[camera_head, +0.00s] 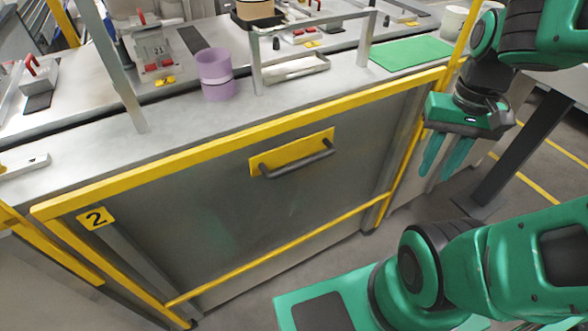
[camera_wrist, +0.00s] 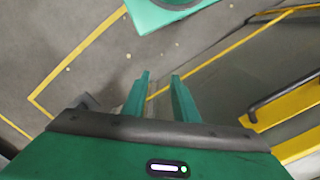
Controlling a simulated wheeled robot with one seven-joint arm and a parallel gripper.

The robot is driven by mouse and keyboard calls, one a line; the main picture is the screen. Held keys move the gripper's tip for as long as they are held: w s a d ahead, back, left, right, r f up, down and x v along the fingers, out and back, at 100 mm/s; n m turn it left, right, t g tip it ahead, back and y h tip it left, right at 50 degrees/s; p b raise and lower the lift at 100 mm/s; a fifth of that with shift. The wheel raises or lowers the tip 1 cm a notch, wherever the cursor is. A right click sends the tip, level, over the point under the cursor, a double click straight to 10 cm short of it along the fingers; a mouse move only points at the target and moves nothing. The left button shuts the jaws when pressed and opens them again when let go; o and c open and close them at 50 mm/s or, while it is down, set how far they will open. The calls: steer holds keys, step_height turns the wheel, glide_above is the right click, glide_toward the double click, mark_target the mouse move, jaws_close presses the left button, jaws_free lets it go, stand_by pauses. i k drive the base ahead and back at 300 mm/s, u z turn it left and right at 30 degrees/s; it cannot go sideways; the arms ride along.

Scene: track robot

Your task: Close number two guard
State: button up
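The number two guard (camera_head: 230,210) is a grey see-through panel in a yellow frame, standing low along the front of the bench. A yellow label with a black 2 (camera_head: 96,218) is at its left end. A dark bar handle (camera_head: 298,160) sits on a yellow plate near its top middle; it also shows at the right edge of the wrist view (camera_wrist: 283,90). My gripper (camera_head: 440,172) is beyond the guard's right end, apart from the handle, fingers pointing down. In the wrist view my gripper (camera_wrist: 160,78) has a gap between its fingers and holds nothing.
The grey bench (camera_head: 185,125) behind the guard carries a purple cup (camera_head: 215,75), a metal bracket frame (camera_head: 315,25) and a green mat (camera_head: 410,53). A dark table leg (camera_head: 520,155) stands right of my gripper.

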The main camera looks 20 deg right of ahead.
mark_target(48, 212)
steer(key=z, duration=0.6)
steer(key=k, duration=1.5)
steer(key=u, duration=0.45)
steer(key=i, duration=1)
steer(key=z, duration=0.1)
